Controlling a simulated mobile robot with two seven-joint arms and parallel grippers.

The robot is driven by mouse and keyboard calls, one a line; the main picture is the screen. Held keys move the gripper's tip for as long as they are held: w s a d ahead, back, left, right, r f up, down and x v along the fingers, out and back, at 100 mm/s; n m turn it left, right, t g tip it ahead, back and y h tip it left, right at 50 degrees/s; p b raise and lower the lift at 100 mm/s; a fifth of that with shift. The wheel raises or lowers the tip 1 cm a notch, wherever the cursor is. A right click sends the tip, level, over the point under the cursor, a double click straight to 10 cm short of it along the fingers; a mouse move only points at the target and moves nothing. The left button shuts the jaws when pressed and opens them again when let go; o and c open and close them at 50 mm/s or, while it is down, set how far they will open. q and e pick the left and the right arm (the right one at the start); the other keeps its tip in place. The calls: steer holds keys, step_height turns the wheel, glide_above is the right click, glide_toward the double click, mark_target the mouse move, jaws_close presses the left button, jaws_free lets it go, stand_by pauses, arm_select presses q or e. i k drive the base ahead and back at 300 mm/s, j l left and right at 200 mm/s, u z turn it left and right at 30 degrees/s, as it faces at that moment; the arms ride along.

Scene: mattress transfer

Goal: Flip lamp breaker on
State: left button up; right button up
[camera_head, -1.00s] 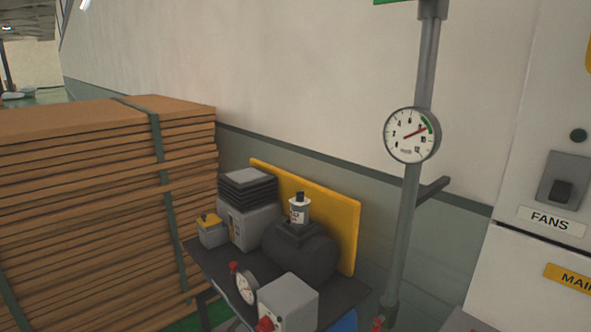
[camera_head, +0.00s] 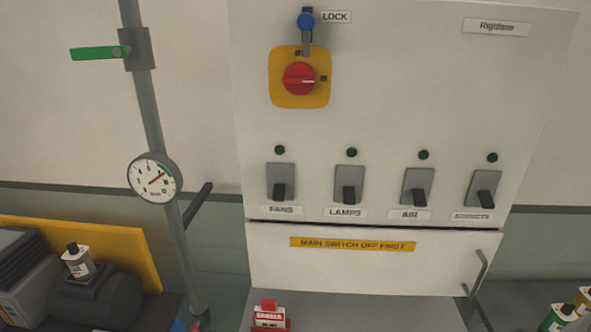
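The lamps breaker (camera_head: 348,184) is a grey plate with a dark lever, second from the left in a row on the white panel (camera_head: 400,110). Its lever points down. A dark round indicator (camera_head: 351,152) sits above it and a LAMPS label (camera_head: 345,212) below it. The fans breaker (camera_head: 281,183), air breaker (camera_head: 417,187) and a further breaker at the right (camera_head: 484,189) also have levers down. A red rotary main switch (camera_head: 299,79) on a yellow plate is above, with a blue LOCK piece (camera_head: 306,22) over it. Neither gripper is in view.
A grey pipe with a gauge (camera_head: 155,178) and green handle (camera_head: 95,53) stands left of the panel. A compressor (camera_head: 95,300) is at lower left. A MAIN SWITCH OFF FIRST sign (camera_head: 352,244) is on the lower door. A red box (camera_head: 269,315) sits below.

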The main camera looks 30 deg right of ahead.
mark_target(349, 193)
steer(key=z, duration=1.25)
